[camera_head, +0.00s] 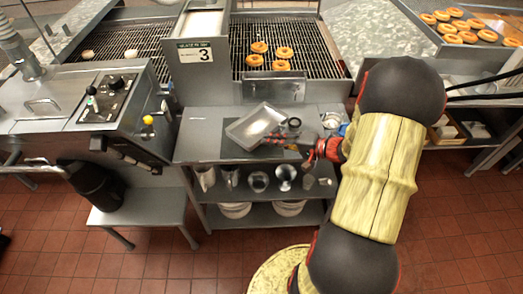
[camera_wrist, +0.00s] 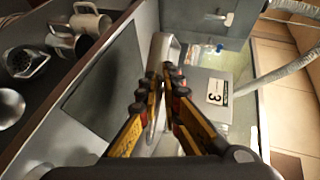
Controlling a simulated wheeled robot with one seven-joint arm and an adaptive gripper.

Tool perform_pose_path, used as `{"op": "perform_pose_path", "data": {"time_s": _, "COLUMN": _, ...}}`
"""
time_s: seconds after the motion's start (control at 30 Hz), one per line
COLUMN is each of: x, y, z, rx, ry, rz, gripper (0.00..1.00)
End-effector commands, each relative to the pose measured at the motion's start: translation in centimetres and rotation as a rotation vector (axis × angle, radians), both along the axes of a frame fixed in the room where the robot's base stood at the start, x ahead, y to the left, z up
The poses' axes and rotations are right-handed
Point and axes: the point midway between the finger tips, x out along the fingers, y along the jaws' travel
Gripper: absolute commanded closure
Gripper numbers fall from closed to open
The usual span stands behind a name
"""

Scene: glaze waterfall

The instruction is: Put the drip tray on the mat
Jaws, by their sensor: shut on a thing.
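The drip tray (camera_head: 256,125) is a shallow pale metal pan in the head view. It appears tilted and overlaps the dark grey mat (camera_head: 236,152) on the steel table. My gripper (camera_head: 273,138), with red and black fingers, is shut on the tray's near right edge. In the wrist view, my gripper's fingers (camera_wrist: 167,88) come together on the tray's pale rim (camera_wrist: 172,52). Most of the tray is hidden behind the fingers there. The mat (camera_wrist: 106,85) shows bare to the left of the fingers. I cannot tell how high the tray is above it.
A dark-rimmed round cup (camera_head: 294,123) and a blue and white container (camera_head: 341,130) stand on the table right of the tray. Metal jugs and cups (camera_head: 258,181) stand on the shelf below. The number 3 sign (camera_head: 195,52) and glazing racks with doughnuts (camera_head: 283,53) are behind.

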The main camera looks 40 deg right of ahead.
Motion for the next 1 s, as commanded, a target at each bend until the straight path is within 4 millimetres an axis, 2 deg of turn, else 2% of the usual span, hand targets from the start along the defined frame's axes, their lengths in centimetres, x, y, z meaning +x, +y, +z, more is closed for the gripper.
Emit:
{"op": "perform_pose_path", "data": {"time_s": 0.1, "x": 1.9, "y": 0.0, "z": -2.3, "rx": 0.001, "ry": -0.001, "rz": 0.004, "gripper": 1.00}}
{"op": "perform_pose_path", "data": {"time_s": 0.3, "x": 3.9, "y": -0.2, "z": -4.6, "rx": -0.001, "ry": -0.003, "rz": 0.002, "gripper": 1.00}}
{"op": "perform_pose_path", "data": {"time_s": 0.57, "x": 4.9, "y": -0.3, "z": -5.7, "rx": -0.001, "ry": -0.003, "rz": 0.002, "gripper": 1.00}}
{"op": "perform_pose_path", "data": {"time_s": 0.8, "x": 5.2, "y": -0.4, "z": -8.9, "rx": 0.000, "ry": -0.002, "rz": 0.001, "gripper": 1.00}}
{"op": "perform_pose_path", "data": {"time_s": 1.0, "x": 5.2, "y": -0.4, "z": -8.9, "rx": -0.003, "ry": -0.004, "rz": 0.001, "gripper": 1.00}}
